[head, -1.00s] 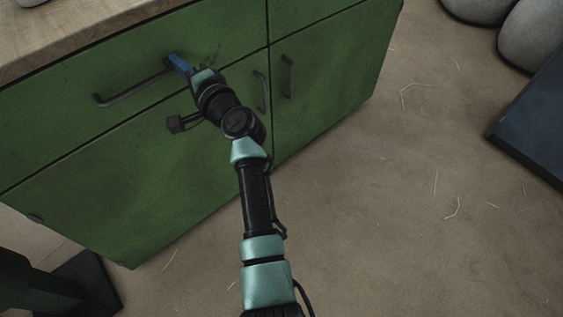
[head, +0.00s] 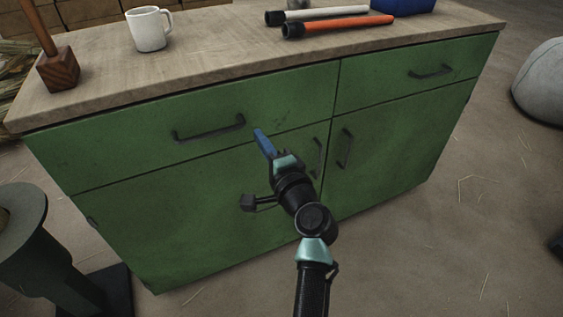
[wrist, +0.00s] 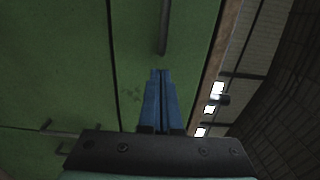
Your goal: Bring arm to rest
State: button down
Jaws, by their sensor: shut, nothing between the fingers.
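My gripper (head: 261,141) has blue fingers and is in front of the green cabinet (head: 200,220), just right of and below the upper left drawer handle (head: 210,131). In the wrist view the gripper (wrist: 161,98) shows its two blue fingers side by side and shut, with nothing between them. The drawer handle also shows in the wrist view (wrist: 164,30), beyond the fingertips and apart from them. My arm reaches up from the bottom of the head view. All drawers and doors of the cabinet look closed.
On the wooden top (head: 215,60) stand a white mug (head: 148,30), a wooden post on a block (head: 60,70), black-ended orange (head: 335,27) and white (head: 320,14) tubes and a blue box (head: 403,5). A dark round stand (head: 20,215) is at lower left.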

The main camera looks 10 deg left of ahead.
jog(key=p+v, duration=0.1)
jog(key=v, duration=0.5)
notch_tip(320, 180, up, 24)
jog(key=s+d+n+t+h, duration=0.25)
jog(key=n+t, duration=0.25)
jog(key=n, duration=0.3)
jog(key=s+d+r+n+t+h+p, duration=0.1)
jog(key=s+d+r+n+t+h, duration=0.2)
jog(key=s+r, duration=0.75)
jog(key=s+d+r+t+h+p, duration=0.1)
jog(key=s+d+r+t+h, duration=0.35)
jog(key=r, duration=0.85)
notch_tip(320, 180, up, 28)
jog(key=s+a+p, duration=0.1)
jog(key=p, duration=2.7)
jog(key=shift+s, duration=0.2)
jog(key=shift+a+f, duration=0.1)
jog(key=shift+a, duration=0.1)
